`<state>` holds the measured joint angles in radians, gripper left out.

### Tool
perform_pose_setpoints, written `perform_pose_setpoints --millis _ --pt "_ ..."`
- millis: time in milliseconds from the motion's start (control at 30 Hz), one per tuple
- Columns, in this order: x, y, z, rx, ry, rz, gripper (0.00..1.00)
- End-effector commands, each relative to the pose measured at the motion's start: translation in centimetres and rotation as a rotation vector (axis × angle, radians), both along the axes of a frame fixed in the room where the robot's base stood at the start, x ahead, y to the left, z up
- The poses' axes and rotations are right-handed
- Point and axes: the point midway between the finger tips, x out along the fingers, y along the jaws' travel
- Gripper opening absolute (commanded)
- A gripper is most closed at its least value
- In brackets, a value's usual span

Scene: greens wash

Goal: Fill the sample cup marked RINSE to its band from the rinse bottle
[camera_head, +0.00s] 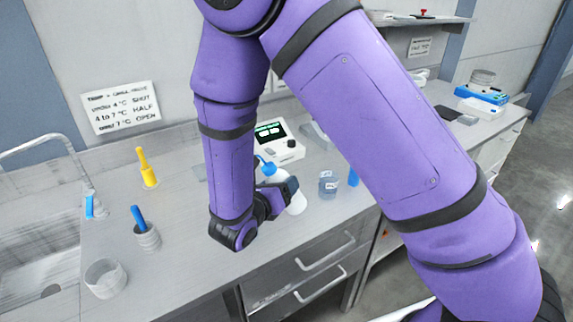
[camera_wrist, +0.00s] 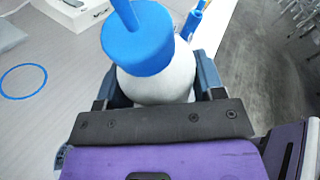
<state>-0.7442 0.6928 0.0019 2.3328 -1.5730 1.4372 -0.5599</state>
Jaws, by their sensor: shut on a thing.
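My gripper (camera_head: 286,190) is shut on a white bottle (camera_head: 297,204) with a blue cap and spout, which looks like the rinse bottle. In the wrist view the bottle (camera_wrist: 160,85) sits between the two fingers, its blue cap toward the top of the picture. I cannot tell whether its base touches the counter. A clear cup (camera_head: 328,186) with a bluish tint stands to the right of the gripper. The RINSE mark and the band cannot be read.
A device with a green screen (camera_head: 271,131) stands behind the bottle. A yellow tool (camera_head: 147,168), a blue-handled tool in a holder (camera_head: 146,236) and a clear beaker (camera_head: 105,278) stand left, near the sink (camera_head: 40,275). A blue ring (camera_wrist: 24,80) marks the counter.

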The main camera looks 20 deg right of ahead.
Motion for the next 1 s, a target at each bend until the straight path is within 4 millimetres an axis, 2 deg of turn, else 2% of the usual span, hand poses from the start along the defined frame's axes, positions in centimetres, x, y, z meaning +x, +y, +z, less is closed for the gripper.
perform_pose_setpoints --millis 100,233,667,1000 --pt "-1.8 0.7 0.0 -0.019 0.004 -0.029 0.31" --pt "-2.7 0.9 0.0 -0.027 0.006 -0.045 0.31" --pt "-2.8 0.9 -0.1 -0.035 0.009 -0.048 0.31" --pt "-2.9 0.4 -1.3 -0.16 0.039 -0.047 0.31"
